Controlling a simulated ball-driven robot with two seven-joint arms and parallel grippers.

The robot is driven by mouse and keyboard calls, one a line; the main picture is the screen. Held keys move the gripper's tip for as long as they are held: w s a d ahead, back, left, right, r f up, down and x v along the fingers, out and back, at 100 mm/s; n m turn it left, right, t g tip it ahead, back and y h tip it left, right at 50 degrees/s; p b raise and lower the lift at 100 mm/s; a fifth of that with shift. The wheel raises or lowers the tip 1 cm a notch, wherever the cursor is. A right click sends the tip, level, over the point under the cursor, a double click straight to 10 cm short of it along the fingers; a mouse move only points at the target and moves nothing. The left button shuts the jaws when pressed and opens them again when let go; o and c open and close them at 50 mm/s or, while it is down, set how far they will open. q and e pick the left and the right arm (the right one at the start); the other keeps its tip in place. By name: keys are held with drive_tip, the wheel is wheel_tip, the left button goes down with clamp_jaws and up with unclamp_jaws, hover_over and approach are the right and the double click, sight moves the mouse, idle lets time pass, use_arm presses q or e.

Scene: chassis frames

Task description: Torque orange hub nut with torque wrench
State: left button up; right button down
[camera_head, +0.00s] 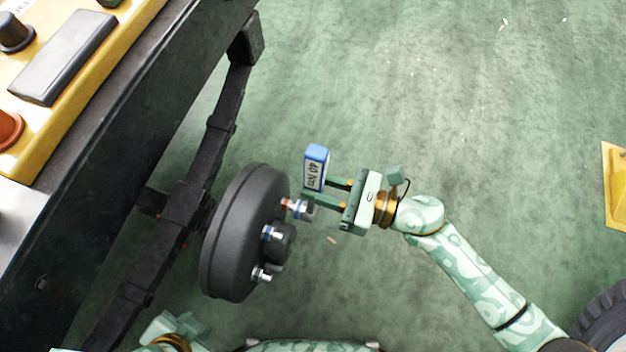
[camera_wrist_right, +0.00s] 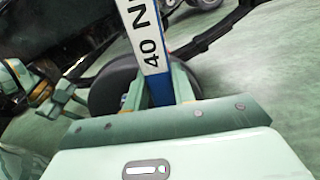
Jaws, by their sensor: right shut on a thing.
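The torque wrench (camera_head: 315,168) is a blue and white bar marked "40 Nm". My right gripper (camera_head: 334,193) is shut on it, and it also shows upright between the fingers in the right wrist view (camera_wrist_right: 148,50). Its lower end shows as a silver socket-like part (camera_head: 307,210) at the upper stud of the black hub drum (camera_head: 238,235). A small orange-red bit (camera_head: 286,203) shows right beside that part, probably the orange hub nut; I cannot tell whether the socket sits on it. My left gripper (camera_head: 172,328) is partly cut off at the bottom edge, its jaws unclear.
A black axle beam (camera_head: 210,160) and a workbench lie left. A tyre (camera_head: 605,318) is at the lower right. The green floor right of the hub is mostly clear.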

drive_tip(key=shift+d+r, duration=0.1)
drive_tip(key=shift+v, duration=2.5)
